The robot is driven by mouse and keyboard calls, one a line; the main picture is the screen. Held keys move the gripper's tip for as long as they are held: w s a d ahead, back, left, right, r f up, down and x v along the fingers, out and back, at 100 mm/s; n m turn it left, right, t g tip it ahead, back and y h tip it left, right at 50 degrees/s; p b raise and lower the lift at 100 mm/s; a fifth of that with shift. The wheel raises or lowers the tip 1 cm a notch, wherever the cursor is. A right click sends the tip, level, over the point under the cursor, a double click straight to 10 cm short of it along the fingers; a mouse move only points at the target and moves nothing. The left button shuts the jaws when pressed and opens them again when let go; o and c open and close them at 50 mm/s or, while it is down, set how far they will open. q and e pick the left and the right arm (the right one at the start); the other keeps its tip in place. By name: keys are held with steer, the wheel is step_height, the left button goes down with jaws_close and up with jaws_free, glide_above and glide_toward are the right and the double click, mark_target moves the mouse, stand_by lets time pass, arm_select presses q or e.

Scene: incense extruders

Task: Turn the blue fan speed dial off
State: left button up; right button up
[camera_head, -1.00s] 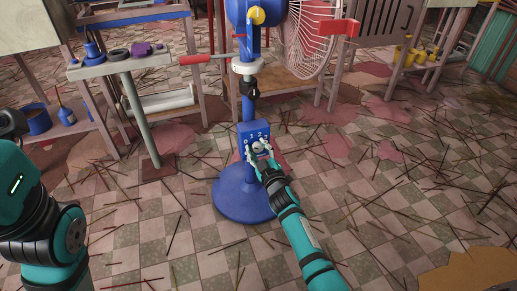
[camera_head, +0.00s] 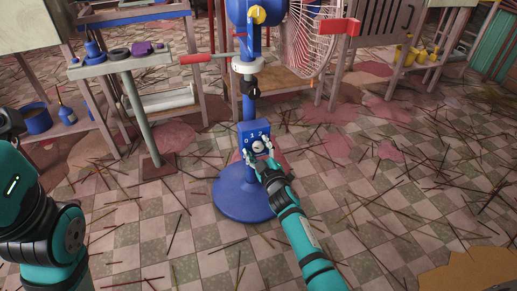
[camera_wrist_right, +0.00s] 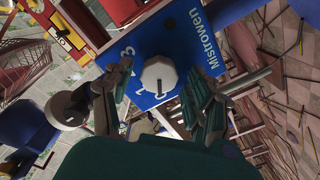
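The blue fan stand (camera_head: 245,197) stands upright on a round base. Its blue control box (camera_head: 246,130) carries a round white speed dial (camera_head: 258,147). In the right wrist view the dial (camera_wrist_right: 160,77) sits on the blue panel (camera_wrist_right: 185,42) lettered "Mistrowen", with white numbers beside it. A small dark mark shows on the dial's lower part; I cannot tell surely which number it points to. My right gripper (camera_head: 259,154) is open in front of the box. In the wrist view its fingers (camera_wrist_right: 160,97) are on either side of the dial, visibly apart from it.
The fan's wire cage (camera_head: 312,38) and a red-handled bar (camera_head: 197,59) are above the box. A small stand (camera_head: 120,62) with pots is at left, and a shelf with yellow vessels (camera_head: 420,54) at back right. Thin sticks litter the tiled floor.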

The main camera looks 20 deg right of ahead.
steer(key=shift+s+d, duration=0.1)
steer(key=shift+s, duration=0.25)
steer(key=s, duration=1.1)
steer(key=shift+s+d, duration=0.15)
steer(key=shift+r, duration=0.1)
